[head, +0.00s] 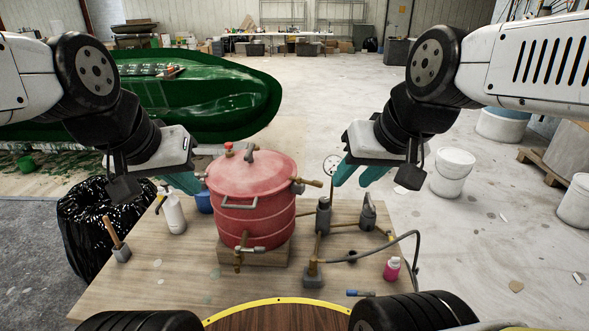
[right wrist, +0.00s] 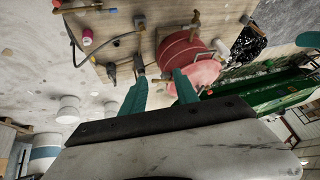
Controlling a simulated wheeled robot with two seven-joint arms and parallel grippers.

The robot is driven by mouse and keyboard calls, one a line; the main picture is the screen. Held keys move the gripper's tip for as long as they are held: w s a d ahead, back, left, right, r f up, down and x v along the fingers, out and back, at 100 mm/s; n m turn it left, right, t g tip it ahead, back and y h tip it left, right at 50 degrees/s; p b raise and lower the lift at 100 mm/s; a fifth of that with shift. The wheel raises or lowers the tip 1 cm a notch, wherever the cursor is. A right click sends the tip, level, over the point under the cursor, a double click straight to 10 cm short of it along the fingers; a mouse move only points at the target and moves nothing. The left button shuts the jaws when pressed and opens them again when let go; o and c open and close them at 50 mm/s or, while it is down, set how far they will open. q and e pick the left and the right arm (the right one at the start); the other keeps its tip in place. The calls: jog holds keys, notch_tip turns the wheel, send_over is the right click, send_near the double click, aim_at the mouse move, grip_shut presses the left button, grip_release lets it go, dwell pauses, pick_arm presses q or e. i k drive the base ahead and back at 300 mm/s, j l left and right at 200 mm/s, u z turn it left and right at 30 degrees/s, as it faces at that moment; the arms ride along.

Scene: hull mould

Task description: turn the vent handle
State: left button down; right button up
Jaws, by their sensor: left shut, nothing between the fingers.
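A red pressure pot (head: 252,205) with a domed lid stands on a wooden block on the worktable (head: 150,285). A small brass-coloured lever (head: 308,183) sticks out at the pot's upper right; I cannot tell whether this or another fitting is the vent handle. A grey fitting (head: 262,156) sits on the lid. My left gripper (head: 185,184) is shut and empty, left of the pot and apart from it. My right gripper (head: 350,172) is right of the lever, apart from it. In the right wrist view its teal fingers (right wrist: 159,80) are spread, with the pot (right wrist: 186,55) beyond.
A gauge (head: 332,164), pipes and a dark hose (head: 405,237) stand right of the pot. A spray bottle (head: 172,208), a blue cup (head: 204,202) and a pink bottle (head: 391,269) are on the table. A black bag (head: 85,225) stands left; a green hull mould (head: 200,100) lies behind.

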aim_at(248, 157)
jog(key=i+j+u, duration=0.15)
jog(key=j+u, duration=0.25)
jog(key=i+j+u, duration=0.15)
jog(key=j+u, duration=0.2)
